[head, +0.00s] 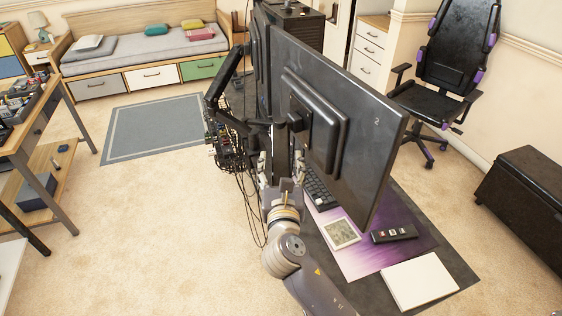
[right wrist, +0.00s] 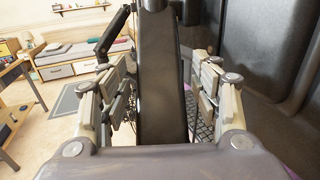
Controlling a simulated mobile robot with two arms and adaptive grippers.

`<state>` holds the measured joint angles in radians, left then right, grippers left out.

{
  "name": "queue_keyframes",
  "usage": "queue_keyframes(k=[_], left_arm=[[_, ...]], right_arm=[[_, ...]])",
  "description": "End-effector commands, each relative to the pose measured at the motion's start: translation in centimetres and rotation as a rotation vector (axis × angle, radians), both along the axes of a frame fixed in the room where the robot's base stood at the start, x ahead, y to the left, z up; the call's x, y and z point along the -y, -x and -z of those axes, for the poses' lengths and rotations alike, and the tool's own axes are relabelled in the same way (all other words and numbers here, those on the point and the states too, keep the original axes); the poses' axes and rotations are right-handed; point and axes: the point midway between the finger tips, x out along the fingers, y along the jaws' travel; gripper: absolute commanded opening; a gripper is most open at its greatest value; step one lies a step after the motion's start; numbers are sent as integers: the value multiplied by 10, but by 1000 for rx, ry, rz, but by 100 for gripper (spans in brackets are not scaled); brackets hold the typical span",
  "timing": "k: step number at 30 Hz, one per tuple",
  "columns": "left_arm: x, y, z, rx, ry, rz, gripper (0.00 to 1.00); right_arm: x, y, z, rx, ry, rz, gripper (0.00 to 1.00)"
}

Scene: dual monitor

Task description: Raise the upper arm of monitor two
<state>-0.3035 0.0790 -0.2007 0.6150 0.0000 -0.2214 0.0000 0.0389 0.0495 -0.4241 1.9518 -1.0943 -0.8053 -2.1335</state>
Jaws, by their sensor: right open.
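Monitor two (head: 362,145), marked with a "2" on its dark back, stands at the centre right of the head view. Its back also fills the right of the right wrist view (right wrist: 285,60). My right gripper (head: 281,168) is open behind the monitor. In the right wrist view its fingers (right wrist: 163,82) stand on both sides of a dark monitor arm link (right wrist: 160,115), with the link between them. A gap shows beside the link, most clearly on the left. Where the link joins the monitor is partly hidden. My left gripper is not in view.
Another monitor (head: 260,55) and a black folding arm (head: 222,88) with hanging cables stand just beyond. A keyboard (head: 319,190), remote (head: 394,233) and white pad (head: 418,280) lie on the desk below. Open carpet (head: 130,210) is at left; a gaming chair (head: 445,70) stands behind right.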

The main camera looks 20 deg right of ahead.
Motion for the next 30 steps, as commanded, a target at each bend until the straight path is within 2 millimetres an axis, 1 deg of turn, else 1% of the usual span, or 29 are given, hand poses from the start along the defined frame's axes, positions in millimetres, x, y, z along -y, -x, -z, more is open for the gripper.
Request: queue_keyframes(k=[1, 4, 6, 10, 11, 12, 14, 15, 18, 25, 30], left_arm=[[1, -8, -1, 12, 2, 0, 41], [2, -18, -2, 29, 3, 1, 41], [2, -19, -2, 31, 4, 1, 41], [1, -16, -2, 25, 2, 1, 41], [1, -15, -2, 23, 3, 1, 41], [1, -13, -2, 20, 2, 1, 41], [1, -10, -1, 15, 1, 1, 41], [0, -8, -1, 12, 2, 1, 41], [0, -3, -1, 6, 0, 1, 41], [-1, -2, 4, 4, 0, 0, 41], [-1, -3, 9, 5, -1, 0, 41]], right_arm=[[1, -2, 0, 0, -1, 0, 58], [2, -4, 0, -1, -1, 1, 58], [2, -4, 0, 0, -2, 1, 58], [1, -4, 0, -1, -1, 1, 58], [1, -4, 0, -1, -1, 0, 52], [1, -4, 0, -1, -1, 1, 42], [1, -4, 0, -1, -1, 0, 29], [1, -4, 0, -1, -1, 1, 20], [1, -4, 0, -1, -1, 1, 0], [1, -4, -1, 18, 6, 1, 0], [1, -3, -5, 45, 14, 0, 0]])
